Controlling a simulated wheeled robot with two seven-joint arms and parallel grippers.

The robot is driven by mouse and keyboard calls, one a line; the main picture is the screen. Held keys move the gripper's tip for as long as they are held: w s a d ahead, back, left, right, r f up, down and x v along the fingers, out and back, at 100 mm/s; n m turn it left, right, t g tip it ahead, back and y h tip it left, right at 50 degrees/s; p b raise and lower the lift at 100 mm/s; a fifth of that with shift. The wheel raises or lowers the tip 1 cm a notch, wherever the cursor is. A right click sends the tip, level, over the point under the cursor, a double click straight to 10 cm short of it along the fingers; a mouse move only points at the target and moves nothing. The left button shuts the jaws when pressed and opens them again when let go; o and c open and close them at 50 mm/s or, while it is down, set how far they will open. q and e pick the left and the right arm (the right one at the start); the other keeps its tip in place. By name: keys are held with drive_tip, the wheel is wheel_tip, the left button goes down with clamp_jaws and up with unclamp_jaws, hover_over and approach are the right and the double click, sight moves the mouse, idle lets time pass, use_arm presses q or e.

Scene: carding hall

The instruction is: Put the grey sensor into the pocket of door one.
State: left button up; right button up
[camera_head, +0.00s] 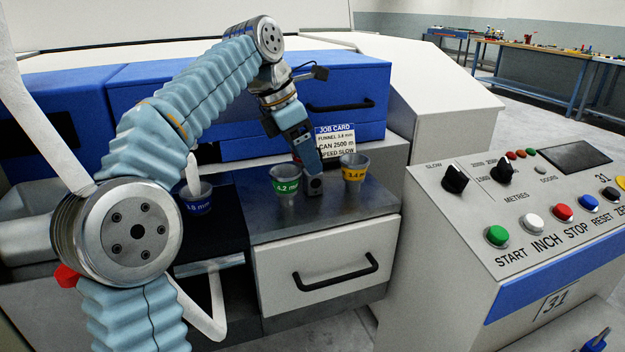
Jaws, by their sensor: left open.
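A small dark-grey block with a round dark spot, which looks like the grey sensor (314,187), sits on the grey top of the drawer cabinet between two funnels. My left gripper (310,170) points down right above the block, its tips close to it or touching; I cannot tell which. The jaws are seen edge-on, and the block is not held. A blue door (345,82) with a black bar handle is behind the gripper. I cannot tell which door is door one, and no pocket can be made out. My right gripper is not in view.
A green-banded funnel (286,187) and a yellow-banded funnel (354,173) stand close on either side of the block. A blue-banded funnel (197,198) is further left. A job card (336,140) stands behind. A control console (530,215) fills the right.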

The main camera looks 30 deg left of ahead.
use_arm(q)
drive_tip(key=x, duration=0.6)
drive_tip(key=shift+w+a, duration=0.15)
drive_tip(key=shift+a, duration=0.2)
drive_tip(key=shift+c, duration=0.2)
drive_tip(key=c, duration=1.1)
drive_tip(key=shift+r, duration=0.1)
